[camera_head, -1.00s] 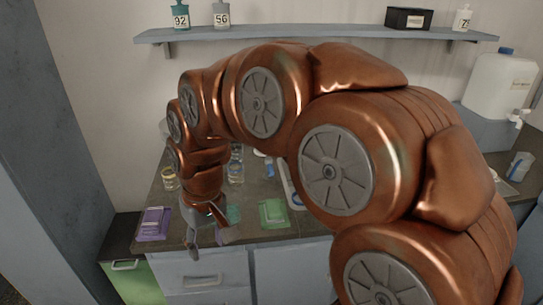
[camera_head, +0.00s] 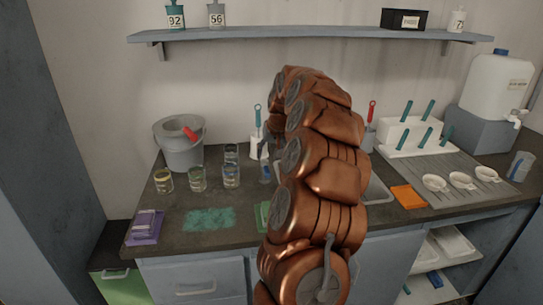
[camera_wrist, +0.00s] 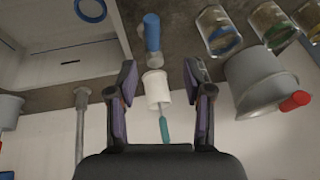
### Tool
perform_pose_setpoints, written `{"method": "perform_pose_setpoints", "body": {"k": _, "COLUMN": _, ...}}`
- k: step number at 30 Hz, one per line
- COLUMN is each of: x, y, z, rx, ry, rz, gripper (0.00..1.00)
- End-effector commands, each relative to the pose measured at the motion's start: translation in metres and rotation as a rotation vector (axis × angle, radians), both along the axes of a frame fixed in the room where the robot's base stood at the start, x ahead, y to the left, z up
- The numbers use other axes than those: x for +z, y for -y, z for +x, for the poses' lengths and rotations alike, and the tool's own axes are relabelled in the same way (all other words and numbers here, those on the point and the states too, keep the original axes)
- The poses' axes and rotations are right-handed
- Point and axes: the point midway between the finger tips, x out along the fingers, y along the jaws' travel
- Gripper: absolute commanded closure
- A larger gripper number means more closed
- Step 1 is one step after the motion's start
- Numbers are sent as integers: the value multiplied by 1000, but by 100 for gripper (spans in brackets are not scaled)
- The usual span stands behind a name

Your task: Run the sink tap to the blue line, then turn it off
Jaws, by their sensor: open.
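The pale sink (camera_wrist: 60,35) shows at the upper left of the wrist view, which looks upside down. A grey upright post (camera_wrist: 81,125), seemingly the tap, stands between the sink and the wall, left of my gripper. In the head view, only the right part of the sink (camera_head: 377,190) shows; my arm hides the tap. My gripper (camera_wrist: 160,76) is open and empty in the wrist view, with a white holder beyond the gap between its fingers.
Several glass jars (camera_head: 197,179) and a grey bucket (camera_head: 181,150) stand left. An orange cloth (camera_head: 408,197) and white cups (camera_head: 435,183) are right of the sink.

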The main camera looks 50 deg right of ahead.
Motion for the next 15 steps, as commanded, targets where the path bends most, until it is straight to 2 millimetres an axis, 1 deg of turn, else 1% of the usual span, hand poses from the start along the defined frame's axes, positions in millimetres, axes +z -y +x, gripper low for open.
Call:
{"method": "perform_pose_setpoints", "body": {"k": 1, "x": -2, "y": 7, "z": -1, "rx": -11, "ry": 3, "rz": -4, "gripper": 49}}
{"method": "perform_pose_setpoints", "body": {"k": 3, "x": -3, "y": 11, "z": -1, "rx": -18, "ry": 5, "rz": -7, "gripper": 49}}
{"method": "perform_pose_setpoints", "body": {"k": 8, "x": -9, "y": 13, "z": 2, "rx": -18, "ry": 4, "rz": -7, "gripper": 49}}
{"method": "perform_pose_setpoints", "body": {"k": 11, "x": -19, "y": 13, "z": 6, "rx": -17, "ry": 2, "rz": -6, "gripper": 49}}
{"method": "perform_pose_setpoints", "body": {"k": 15, "x": -36, "y": 14, "z": 12, "rx": -15, "ry": -2, "rz": -2, "gripper": 49}}
